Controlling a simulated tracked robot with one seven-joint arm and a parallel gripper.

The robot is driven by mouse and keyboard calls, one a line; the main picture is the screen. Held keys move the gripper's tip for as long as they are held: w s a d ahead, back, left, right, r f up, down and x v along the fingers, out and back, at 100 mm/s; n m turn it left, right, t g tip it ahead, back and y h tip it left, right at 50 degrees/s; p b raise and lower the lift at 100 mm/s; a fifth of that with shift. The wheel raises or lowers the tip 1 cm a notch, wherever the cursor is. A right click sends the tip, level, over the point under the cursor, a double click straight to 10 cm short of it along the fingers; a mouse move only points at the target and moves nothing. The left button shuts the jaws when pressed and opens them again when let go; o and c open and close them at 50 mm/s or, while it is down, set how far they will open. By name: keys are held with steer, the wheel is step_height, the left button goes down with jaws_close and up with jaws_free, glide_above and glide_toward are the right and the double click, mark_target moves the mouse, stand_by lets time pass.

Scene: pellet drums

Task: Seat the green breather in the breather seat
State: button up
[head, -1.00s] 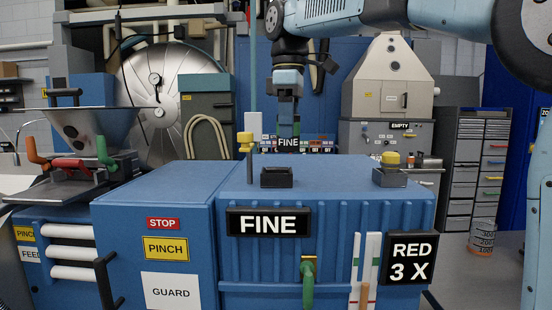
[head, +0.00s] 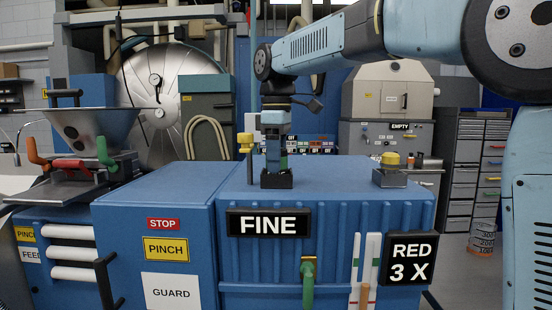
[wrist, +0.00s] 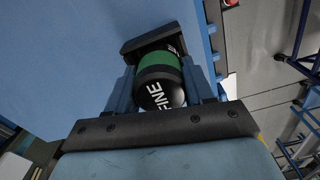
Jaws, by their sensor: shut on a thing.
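The green breather (wrist: 160,68) is a cylinder with a green band and a black end lettered in white; it shows best in the wrist view. My gripper (head: 274,165) is shut on it, with one blue finger on each side. The breather seat (head: 277,181) is a black open box on top of the blue drum housing marked FINE, and its dark rim shows in the wrist view (wrist: 138,43). My gripper is directly over the seat, pointing down. The breather's lower end is at the seat opening; how deep it sits is hidden.
A second seat (head: 389,180) with a yellow-topped piece (head: 390,159) stands to the right on the housing. A yellow fitting (head: 245,140) on a post stands just left and behind. The blue housing top (head: 335,172) between the two seats is clear.

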steer(key=shift+f, duration=0.15)
steer(key=shift+f, duration=0.65)
steer(key=o, duration=1)
steer(key=shift+s, duration=0.1)
steer(key=shift+o, duration=1.3)
steer(key=shift+r, duration=0.1)
step_height(320, 180, up, 13)
steer(key=shift+r, duration=0.2)
steer(key=shift+d, duration=0.1)
